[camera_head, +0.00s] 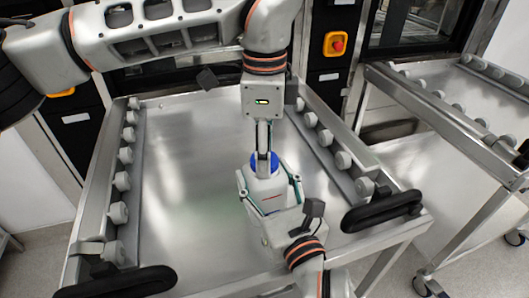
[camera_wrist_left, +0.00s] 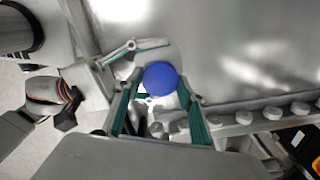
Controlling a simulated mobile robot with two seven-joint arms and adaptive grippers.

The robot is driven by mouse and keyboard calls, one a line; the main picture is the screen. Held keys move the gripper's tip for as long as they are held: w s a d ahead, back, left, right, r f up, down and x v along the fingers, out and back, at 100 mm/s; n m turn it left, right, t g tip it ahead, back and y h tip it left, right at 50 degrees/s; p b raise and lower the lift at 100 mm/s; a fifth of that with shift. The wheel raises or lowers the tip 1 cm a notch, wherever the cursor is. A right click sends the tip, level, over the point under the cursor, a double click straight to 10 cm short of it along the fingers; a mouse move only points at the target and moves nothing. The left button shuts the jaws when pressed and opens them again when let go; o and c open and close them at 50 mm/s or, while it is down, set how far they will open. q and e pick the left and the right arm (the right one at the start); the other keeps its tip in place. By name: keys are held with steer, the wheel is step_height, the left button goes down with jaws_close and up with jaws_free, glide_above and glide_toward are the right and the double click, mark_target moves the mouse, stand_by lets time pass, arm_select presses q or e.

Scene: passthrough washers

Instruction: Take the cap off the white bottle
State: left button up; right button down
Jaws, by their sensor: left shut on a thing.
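The white bottle (camera_head: 264,186) is upright above the steel trolley top, with its blue cap (camera_head: 274,161) at its upper end. The cap shows as a round blue disc in the left wrist view (camera_wrist_left: 161,78). My left gripper (camera_head: 263,165) comes down from above and is shut on the cap, with one finger on each side (camera_wrist_left: 158,92). My right gripper (camera_head: 267,190) comes from the front, and its fingers lie along both sides of the bottle's body, shut on it. The bottle's lower part is hidden behind the right gripper. I cannot tell whether any gap lies between cap and bottle.
The steel trolley (camera_head: 180,190) has rows of grey rollers along both sides and black handles (camera_head: 382,211) at its front corners. Its top is otherwise clear. A second trolley (camera_head: 440,115) stands to the right. A red emergency button (camera_head: 335,44) is on the washer behind.

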arm_select(q)
steer(key=shift+r, duration=0.95)
steer(key=shift+r, duration=2.05)
arm_select(e)
steer(key=c, duration=0.7)
jaws_free()
steer(key=shift+o, duration=0.2)
